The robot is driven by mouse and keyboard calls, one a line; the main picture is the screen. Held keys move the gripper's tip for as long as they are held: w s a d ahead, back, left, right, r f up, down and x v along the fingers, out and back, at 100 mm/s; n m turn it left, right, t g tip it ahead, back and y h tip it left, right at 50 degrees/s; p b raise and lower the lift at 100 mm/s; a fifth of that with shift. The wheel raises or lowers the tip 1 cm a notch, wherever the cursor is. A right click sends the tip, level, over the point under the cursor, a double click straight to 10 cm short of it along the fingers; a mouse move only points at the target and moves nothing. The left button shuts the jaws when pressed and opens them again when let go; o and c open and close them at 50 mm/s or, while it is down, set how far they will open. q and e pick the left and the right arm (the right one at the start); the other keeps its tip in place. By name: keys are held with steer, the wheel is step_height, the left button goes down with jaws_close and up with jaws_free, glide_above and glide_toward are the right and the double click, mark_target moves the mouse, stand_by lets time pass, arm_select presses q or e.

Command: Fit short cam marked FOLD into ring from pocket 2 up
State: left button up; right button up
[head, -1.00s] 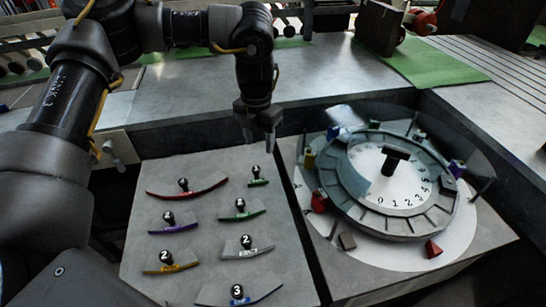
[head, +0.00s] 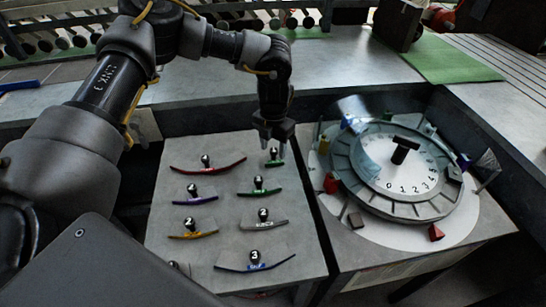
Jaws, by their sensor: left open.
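The grey ring (head: 345,178) with slot-like pockets stands on the right-hand table around a white dial (head: 405,172) with numbers and a black handle. My right gripper is not in view.
On the board are a red cam (head: 208,168), a purple one (head: 196,201), a longer green one (head: 262,193), a yellow one (head: 194,236), a grey one (head: 265,226) and a blue one (head: 254,266). Small coloured blocks and a clear cover surround the ring.

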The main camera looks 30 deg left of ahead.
mark_target(274, 149)
arm_select(q)
steer(key=shift+w+f, duration=0.2)
steer(key=shift+f, duration=0.45)
steer(key=shift+w+f, duration=0.15)
steer(key=shift+f, duration=0.45)
steer(key=shift+a+f, duration=0.1)
steer(key=shift+f, duration=0.1)
steer(key=shift+s+r, duration=0.15)
steer(key=shift+c, duration=0.8)
jaws_close()
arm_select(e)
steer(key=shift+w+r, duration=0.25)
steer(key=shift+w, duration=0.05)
